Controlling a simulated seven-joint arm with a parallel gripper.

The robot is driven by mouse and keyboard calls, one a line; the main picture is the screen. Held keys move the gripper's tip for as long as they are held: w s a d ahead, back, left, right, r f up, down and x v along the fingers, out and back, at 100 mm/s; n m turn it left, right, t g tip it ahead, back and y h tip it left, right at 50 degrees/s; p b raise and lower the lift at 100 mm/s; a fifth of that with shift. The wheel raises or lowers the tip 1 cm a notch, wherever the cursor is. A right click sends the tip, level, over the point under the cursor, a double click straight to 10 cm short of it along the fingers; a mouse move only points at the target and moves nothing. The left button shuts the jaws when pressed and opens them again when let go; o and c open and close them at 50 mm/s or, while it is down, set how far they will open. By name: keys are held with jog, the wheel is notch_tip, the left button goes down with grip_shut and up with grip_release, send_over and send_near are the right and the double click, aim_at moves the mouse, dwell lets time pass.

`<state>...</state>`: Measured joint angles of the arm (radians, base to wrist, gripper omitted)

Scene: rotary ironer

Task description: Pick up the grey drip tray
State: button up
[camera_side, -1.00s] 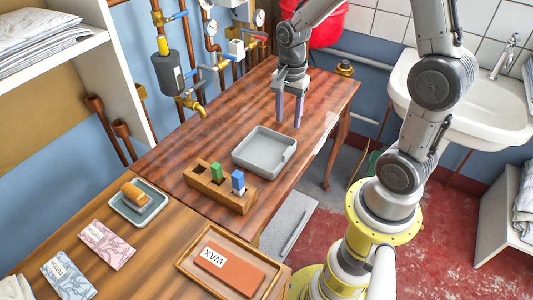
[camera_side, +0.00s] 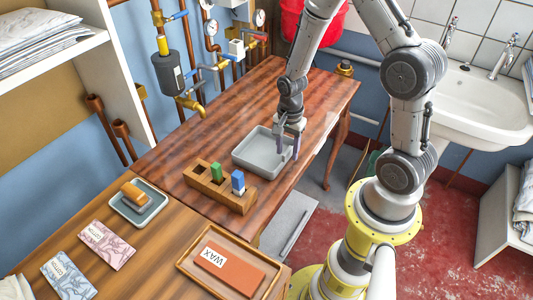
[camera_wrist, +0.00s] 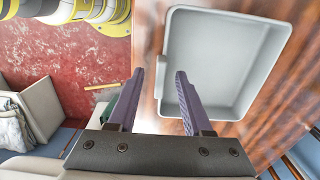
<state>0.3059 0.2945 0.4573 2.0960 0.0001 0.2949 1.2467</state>
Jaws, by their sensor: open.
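In the wrist view the tray (camera_wrist: 228,52) fills the upper right. My gripper (camera_side: 289,152) is at the tray's right edge, pointing down. In the wrist view my gripper (camera_wrist: 158,78) is open, with its right finger over the tray's near-left edge and its left finger outside the tray. The side view does not clearly show whether the fingers touch the wall.
A wooden block (camera_side: 220,190) with a green and a blue-white piece stands just in front of the tray. A tray with a wax bar (camera_side: 228,270) and a small dish (camera_side: 138,203) lie on the nearer table. The table behind the tray is clear.

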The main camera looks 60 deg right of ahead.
jog(key=shift+f, duration=0.45)
jog(key=shift+c, duration=0.2)
grip_shut()
jog(key=shift+r, duration=0.2)
